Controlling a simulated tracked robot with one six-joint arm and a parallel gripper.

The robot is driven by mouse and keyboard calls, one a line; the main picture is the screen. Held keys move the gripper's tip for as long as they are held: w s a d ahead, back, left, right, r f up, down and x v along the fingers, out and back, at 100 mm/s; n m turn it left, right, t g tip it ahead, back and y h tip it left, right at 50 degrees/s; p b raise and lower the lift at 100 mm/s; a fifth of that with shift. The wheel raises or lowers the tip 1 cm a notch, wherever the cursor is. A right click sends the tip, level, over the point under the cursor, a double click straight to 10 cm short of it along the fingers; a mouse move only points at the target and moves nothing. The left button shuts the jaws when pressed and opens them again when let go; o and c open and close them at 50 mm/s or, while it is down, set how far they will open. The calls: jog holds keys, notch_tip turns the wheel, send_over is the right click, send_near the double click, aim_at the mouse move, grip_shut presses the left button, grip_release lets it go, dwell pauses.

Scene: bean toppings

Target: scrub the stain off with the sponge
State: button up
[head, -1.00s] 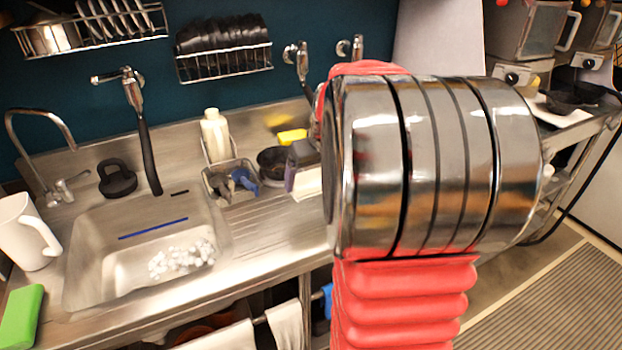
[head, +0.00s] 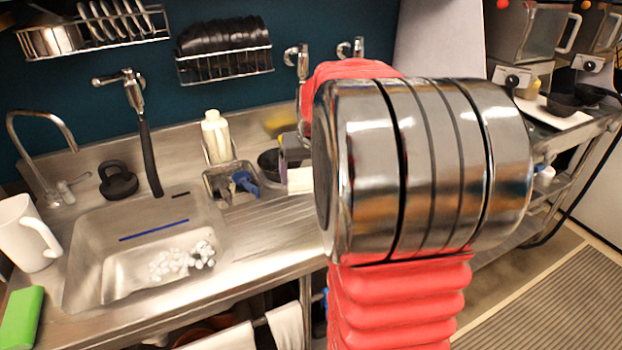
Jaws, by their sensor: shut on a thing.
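My arm's metal joint and red sleeve fill the right-centre of the head view and hide my gripper and whatever it holds. A greyish part (head: 291,149) peeks out at the arm's left edge; I cannot tell whether it belongs to my gripper. A green block (head: 21,316), like a sponge, lies at the counter's left front edge, apart from my arm. No yellow block shows now. A faint yellowish patch (head: 279,122) shows on the steel backsplash left of my arm; I cannot tell whether it is a stain or a reflection.
The sink (head: 120,280) holds white lumps (head: 183,260). A white mug (head: 22,232) stands to its left. Behind are a black kettlebell-shaped thing (head: 117,184), a white bottle (head: 216,136), a caddy (head: 216,187) and a dark bowl (head: 268,162). The ribbed counter right of the sink is clear.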

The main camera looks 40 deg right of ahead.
jog(key=w+a+r, duration=0.3)
jog(key=w+a, duration=1)
jog(key=a, duration=0.1)
jog(key=w+a+n, duration=0.2)
jog(key=w+a, duration=0.2)
jog(key=a, duration=1.3)
jog(key=shift+w+a+f+n+t+y, duration=0.15)
jog(key=shift+a+f+n+t+y, duration=0.15)
jog(key=shift+f+y, duration=0.15)
